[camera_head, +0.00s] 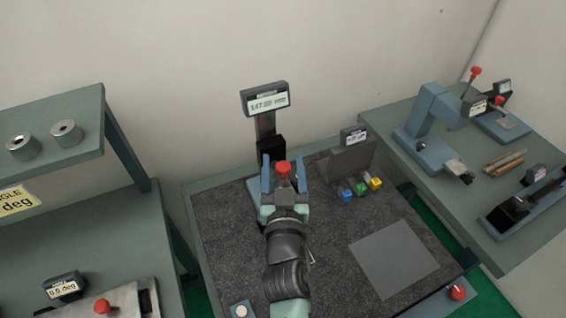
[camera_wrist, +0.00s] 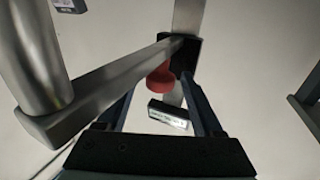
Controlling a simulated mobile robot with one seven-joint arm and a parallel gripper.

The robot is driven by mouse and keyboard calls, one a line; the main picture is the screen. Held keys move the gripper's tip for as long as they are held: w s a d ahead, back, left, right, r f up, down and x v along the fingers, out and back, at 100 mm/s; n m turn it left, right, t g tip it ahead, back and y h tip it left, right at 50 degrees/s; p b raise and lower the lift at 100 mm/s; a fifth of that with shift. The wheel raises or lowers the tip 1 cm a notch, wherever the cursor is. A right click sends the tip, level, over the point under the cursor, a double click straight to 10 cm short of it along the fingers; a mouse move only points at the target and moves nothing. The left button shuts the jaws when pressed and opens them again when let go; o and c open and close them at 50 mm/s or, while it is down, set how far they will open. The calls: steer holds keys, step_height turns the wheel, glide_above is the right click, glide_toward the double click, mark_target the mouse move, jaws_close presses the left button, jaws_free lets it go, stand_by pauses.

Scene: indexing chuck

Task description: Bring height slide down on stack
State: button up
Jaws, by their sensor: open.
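The height gauge has an upright column with a digital display (camera_head: 267,100) on top, reading about 147 with blurred digits after. Its black slide (camera_head: 271,148) is on the column below the display. A red knob (camera_head: 283,168) is on the slide's near side. My gripper (camera_head: 284,161) is open, with one finger on each side of the red knob. In the wrist view the knob (camera_wrist: 160,79) shows between the fingers, with a gap beside it. The display also shows there (camera_wrist: 168,113). A grey metal bar (camera_wrist: 105,88) runs from the slide to a thick cylinder (camera_wrist: 32,60). I cannot make out a stack under the gripper.
A grey block (camera_head: 345,160) with a label display stands right of the gauge, with small blue, green and yellow pieces (camera_head: 361,188) before it. A flat grey plate (camera_head: 393,259) lies front right. A shelf (camera_head: 85,110) stands left and another bench (camera_head: 450,200) right.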

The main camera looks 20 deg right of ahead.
steer(key=c, duration=1)
steer(key=shift+o, duration=0.2)
step_height(320, 180, down, 9)
steer(key=b, duration=1)
steer(key=shift+f, duration=0.1)
steer(key=o, duration=1)
steer(key=shift+c, duration=0.2)
steer(key=shift+s, duration=0.15)
